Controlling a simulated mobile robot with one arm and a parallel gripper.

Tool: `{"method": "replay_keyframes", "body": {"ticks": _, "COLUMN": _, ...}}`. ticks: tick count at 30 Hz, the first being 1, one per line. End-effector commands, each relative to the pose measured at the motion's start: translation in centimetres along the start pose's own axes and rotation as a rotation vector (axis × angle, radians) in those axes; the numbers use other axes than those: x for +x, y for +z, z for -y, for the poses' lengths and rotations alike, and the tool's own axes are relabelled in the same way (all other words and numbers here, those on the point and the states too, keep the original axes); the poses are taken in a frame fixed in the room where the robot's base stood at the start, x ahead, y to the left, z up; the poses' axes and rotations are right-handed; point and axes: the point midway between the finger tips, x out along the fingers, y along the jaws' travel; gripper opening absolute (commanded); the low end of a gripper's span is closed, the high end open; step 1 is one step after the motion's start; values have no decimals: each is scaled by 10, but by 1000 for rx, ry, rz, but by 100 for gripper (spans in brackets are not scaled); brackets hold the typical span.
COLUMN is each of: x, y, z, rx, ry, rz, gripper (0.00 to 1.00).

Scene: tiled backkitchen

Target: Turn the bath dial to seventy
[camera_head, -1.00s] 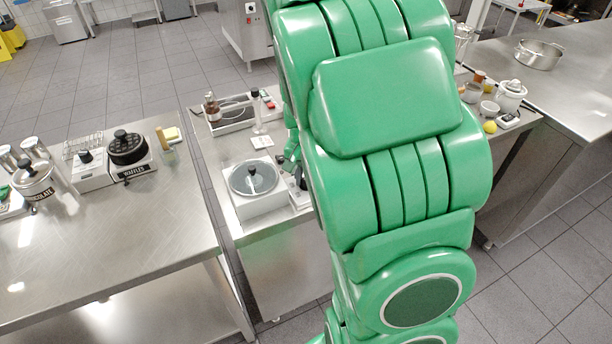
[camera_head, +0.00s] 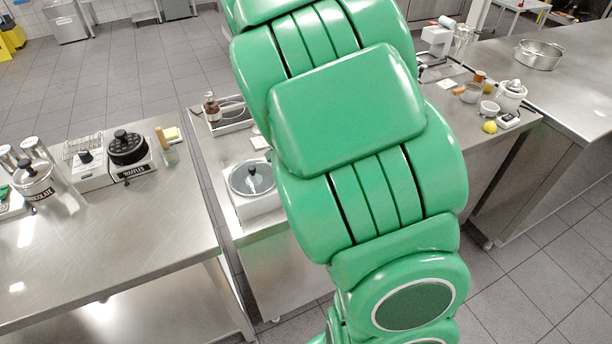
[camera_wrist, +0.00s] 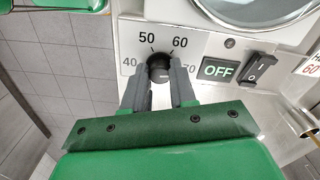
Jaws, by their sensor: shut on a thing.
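The bath (camera_head: 256,207) is a white box with a round glass lid on the middle counter; its right side is hidden behind my arm in the head view. In the wrist view its white front panel (camera_wrist: 205,45) carries a small black dial (camera_wrist: 158,67) with the marks 40, 50, 60 and 70 around it. My gripper (camera_wrist: 158,73) has one finger on each side of the dial and is shut on it. The 40 and 70 marks are partly covered by the fingers. The dial's pointer cannot be read clearly. My gripper is hidden in the head view.
Right of the dial are a green OFF display (camera_wrist: 219,69) and a black rocker switch (camera_wrist: 261,69). A waffle maker (camera_head: 128,150) stands on the left table. A tray with a brown bottle (camera_head: 212,107) is behind the bath.

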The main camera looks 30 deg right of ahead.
Motion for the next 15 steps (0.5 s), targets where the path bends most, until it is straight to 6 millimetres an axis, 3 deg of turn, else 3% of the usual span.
{"method": "replay_keyframes", "body": {"ticks": 12, "x": 0, "y": 0, "z": 1, "rx": 5, "ry": -2, "rz": -2, "gripper": 0}}
{"method": "replay_keyframes", "body": {"ticks": 13, "x": 0, "y": 0, "z": 1, "rx": 5, "ry": -2, "rz": -2, "gripper": 29}}
{"method": "replay_keyframes", "body": {"ticks": 15, "x": 0, "y": 0, "z": 1, "rx": 5, "ry": -2, "rz": -2, "gripper": 40}}
